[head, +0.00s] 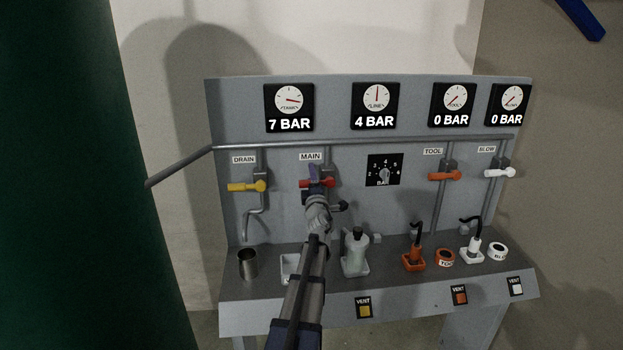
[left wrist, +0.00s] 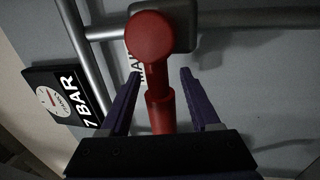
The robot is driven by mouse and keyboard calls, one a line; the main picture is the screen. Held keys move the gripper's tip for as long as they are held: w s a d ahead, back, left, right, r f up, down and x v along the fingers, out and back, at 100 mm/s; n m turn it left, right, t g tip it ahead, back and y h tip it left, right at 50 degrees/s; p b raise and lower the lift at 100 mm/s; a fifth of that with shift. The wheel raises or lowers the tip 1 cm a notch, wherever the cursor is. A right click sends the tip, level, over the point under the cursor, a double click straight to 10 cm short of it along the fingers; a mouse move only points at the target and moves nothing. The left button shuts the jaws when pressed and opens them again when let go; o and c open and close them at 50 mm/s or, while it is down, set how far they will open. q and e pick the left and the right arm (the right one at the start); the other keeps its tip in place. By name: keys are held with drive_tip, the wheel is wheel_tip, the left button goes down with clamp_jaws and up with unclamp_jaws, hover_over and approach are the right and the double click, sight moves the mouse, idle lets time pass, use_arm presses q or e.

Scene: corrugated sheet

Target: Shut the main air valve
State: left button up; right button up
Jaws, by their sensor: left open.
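The main air valve has a red handle (head: 330,182) under the MAIN label (head: 311,156) on the grey panel. The handle lies roughly level across its pipe, and my arm hides part of it. My left gripper (head: 316,172) is at this handle. In the left wrist view the red handle (left wrist: 160,110) runs between the two purple fingers of my left gripper (left wrist: 159,86). The fingers are spread, with a gap on each side of the handle. My right gripper is not in view.
The yellow drain handle (head: 247,187) is to the left; the orange tool handle (head: 445,176) and white blow handle (head: 500,172) are to the right. A regulator dial (head: 384,170) is close by. A metal cup (head: 248,263) and a bottle (head: 355,255) stand on the shelf below.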

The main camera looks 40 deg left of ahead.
use_arm(q)
drive_tip(key=b+v, duration=0.1)
drive_tip(key=v, duration=0.6)
drive_tip(key=shift+s+d+f, duration=0.15)
drive_tip(key=shift+s+d, duration=0.1)
drive_tip(key=shift+d, duration=0.05)
drive_tip(key=s+d+f+n+g+h, duration=0.1)
drive_tip(key=d+f+n+g+h, duration=0.1)
drive_tip(key=d+f+n, duration=0.55)
drive_tip(key=s+d+f+n+g+h, duration=0.1)
drive_tip(key=d+f+n+g, duration=0.15)
drive_tip(key=d+n, duration=0.85)
drive_tip(key=s+d+f+n+g+h, duration=0.1)
drive_tip(key=d+f+n+g+h, duration=0.15)
drive_tip(key=d+f+n, duration=0.55)
drive_tip(key=s+d+f+n+g+h, duration=0.2)
drive_tip(key=s+d+n, duration=0.2)
drive_tip(key=d, duration=0.5)
drive_tip(key=s+d+f+n+g+h, duration=0.2)
drive_tip(key=s+d+n, duration=0.3)
drive_tip(key=d, duration=0.5)
drive_tip(key=s+d+f+n+g+h, duration=0.2)
drive_tip(key=s+d+f+n+h, duration=0.2)
drive_tip(key=s+d, duration=0.4)
drive_tip(key=shift+d+n, duration=0.55)
drive_tip(key=shift+d, duration=0.25)
